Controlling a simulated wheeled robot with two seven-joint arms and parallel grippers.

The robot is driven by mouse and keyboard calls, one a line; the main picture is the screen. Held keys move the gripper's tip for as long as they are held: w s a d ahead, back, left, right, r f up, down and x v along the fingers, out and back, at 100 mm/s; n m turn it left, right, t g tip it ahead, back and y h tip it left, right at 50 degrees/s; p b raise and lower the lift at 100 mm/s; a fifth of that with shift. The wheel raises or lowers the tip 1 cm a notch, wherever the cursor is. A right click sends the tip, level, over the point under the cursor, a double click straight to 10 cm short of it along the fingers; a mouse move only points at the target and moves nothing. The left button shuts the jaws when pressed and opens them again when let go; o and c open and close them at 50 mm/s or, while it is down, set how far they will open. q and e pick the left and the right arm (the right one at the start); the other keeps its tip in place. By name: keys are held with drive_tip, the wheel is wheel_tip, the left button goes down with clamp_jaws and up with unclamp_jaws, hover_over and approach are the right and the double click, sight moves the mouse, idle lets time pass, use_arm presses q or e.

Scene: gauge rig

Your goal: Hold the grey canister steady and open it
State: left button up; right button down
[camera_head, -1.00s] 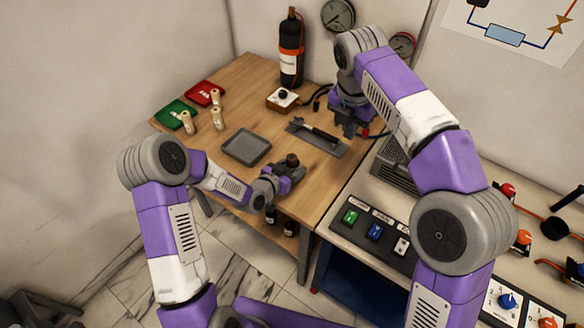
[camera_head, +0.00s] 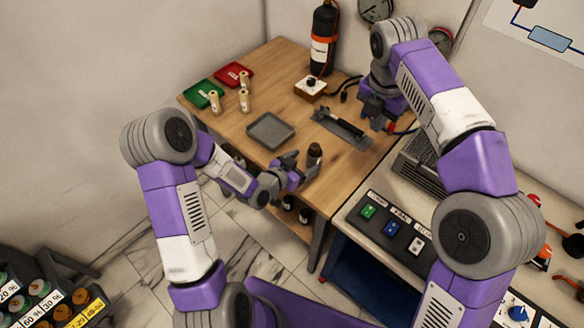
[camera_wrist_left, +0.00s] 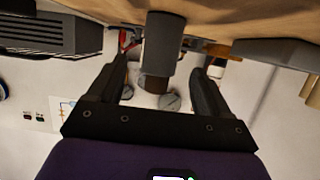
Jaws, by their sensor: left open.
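The grey canister (camera_head: 315,155) with a brown top stands upright near the front edge of the wooden table in the head view. In the left wrist view, the canister (camera_wrist_left: 158,45) appears upside down, its brown lid (camera_wrist_left: 155,84) in line with the gap between the fingers. My left gripper (camera_head: 302,172) is open just left of the canister, its fingers pointing towards it. It also shows in the left wrist view (camera_wrist_left: 157,90), with no finger visibly closed on the canister. My right gripper (camera_head: 375,112) hangs over the table's right side; its jaw opening is unclear.
A grey tray (camera_head: 271,144) and a dark holder with a tool (camera_head: 342,129) lie behind the canister. Red (camera_head: 233,73) and green (camera_head: 200,94) trays, pale cylinders (camera_head: 244,99), a switch box (camera_head: 310,88) and a black bottle (camera_head: 322,45) stand farther back. A button panel (camera_head: 391,228) is right.

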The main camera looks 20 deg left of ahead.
use_arm(q)
drive_tip(key=v, duration=0.6)
drive_tip(key=shift+s, duration=0.1)
idle(0.6)
